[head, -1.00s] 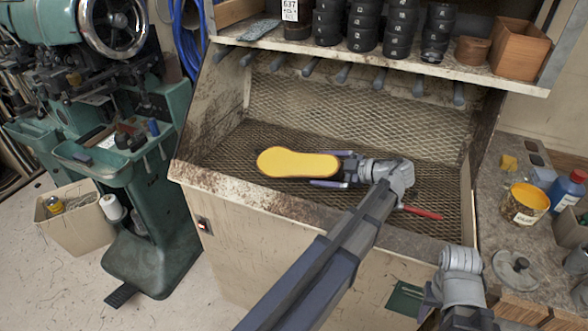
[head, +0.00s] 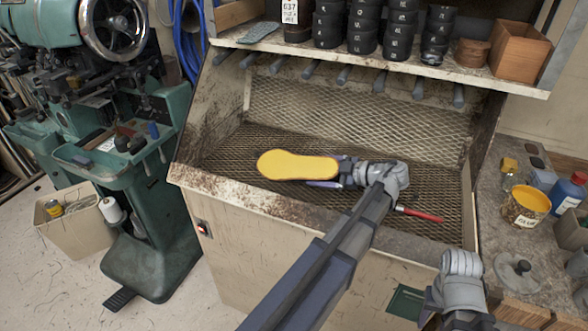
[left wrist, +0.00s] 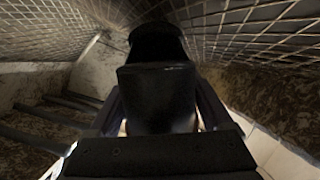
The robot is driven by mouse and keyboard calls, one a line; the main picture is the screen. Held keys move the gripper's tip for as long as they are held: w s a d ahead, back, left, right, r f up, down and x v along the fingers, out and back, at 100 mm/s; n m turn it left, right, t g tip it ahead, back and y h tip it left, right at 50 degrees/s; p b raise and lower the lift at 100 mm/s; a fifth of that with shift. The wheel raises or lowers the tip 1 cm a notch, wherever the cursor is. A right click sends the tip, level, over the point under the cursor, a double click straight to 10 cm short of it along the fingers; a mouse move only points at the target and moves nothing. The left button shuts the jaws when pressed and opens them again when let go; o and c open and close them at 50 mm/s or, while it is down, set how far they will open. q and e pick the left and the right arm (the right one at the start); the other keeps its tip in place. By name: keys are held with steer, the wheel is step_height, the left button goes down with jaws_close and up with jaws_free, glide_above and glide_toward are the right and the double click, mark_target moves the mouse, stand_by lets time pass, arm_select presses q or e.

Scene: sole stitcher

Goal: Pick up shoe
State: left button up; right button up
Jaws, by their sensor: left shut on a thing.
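The shoe (head: 297,165) lies in the mesh-floored bay with its yellow sole facing up, toe to the left and heel to the right. My left gripper (head: 335,171) reaches in from the right and is shut on the heel end, one finger on each side. In the left wrist view, the dark body of the shoe (left wrist: 158,95) fills the space between the fingers. I cannot tell whether the shoe is clear of the mesh. My right arm's wrist shows at the bottom right of the head view; its fingers are not visible.
A red-handled tool (head: 420,215) lies on the mesh right of my left wrist. A shelf (head: 400,62) with black rolls overhangs the bay, with pegs below it. A side bench (head: 505,235) holds a yellow tin (head: 526,205) and bottles. A green machine (head: 140,190) stands left.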

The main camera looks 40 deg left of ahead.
arm_select(q)
steer(key=shift+c, duration=1.2)
step_height(320, 180, up, 10)
steer(key=p, duration=1)
